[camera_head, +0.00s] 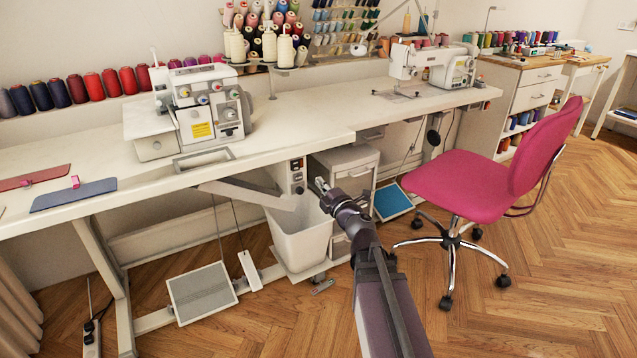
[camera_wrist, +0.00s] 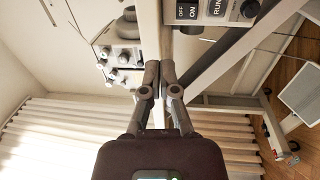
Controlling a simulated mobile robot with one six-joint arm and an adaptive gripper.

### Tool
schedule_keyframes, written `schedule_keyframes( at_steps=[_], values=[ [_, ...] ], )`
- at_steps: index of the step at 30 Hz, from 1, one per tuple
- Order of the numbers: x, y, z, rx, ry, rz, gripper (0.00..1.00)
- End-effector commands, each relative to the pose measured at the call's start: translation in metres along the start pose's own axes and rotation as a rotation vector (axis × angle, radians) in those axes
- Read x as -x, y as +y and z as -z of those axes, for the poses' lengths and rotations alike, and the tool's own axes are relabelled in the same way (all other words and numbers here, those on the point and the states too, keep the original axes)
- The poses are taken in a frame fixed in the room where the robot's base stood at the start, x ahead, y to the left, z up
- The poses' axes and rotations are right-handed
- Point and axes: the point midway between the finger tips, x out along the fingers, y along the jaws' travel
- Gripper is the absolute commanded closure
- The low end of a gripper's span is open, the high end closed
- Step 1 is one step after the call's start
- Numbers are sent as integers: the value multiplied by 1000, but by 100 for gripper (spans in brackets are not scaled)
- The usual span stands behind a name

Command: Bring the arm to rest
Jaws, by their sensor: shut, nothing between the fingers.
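My gripper (camera_head: 322,187) is at the end of my arm, which reaches up from the bottom of the head view. It hangs in front of the sewing table, near the white bin (camera_head: 301,243) and the drawer unit (camera_head: 349,165). In the wrist view my gripper (camera_wrist: 167,66) is shut, its fingertips together with nothing between them.
The white sewing table (camera_head: 300,106) carries an overlocker (camera_head: 205,108) and a sewing machine (camera_head: 434,65). A pink swivel chair (camera_head: 462,188) stands to the right. A foot pedal (camera_head: 201,291) lies at lower left. The wooden floor (camera_head: 560,270) at lower right is clear.

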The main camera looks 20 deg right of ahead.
Motion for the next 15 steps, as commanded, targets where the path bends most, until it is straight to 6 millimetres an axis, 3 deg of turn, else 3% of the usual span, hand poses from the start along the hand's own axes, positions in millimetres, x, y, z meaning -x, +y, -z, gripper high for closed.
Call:
schedule_keyframes(
  at_steps=[10,15],
  values=[
    [-1,0,-1,-13,-16,-1,100],
    [0,0,-12,-76,-97,-1,100]
  ],
)
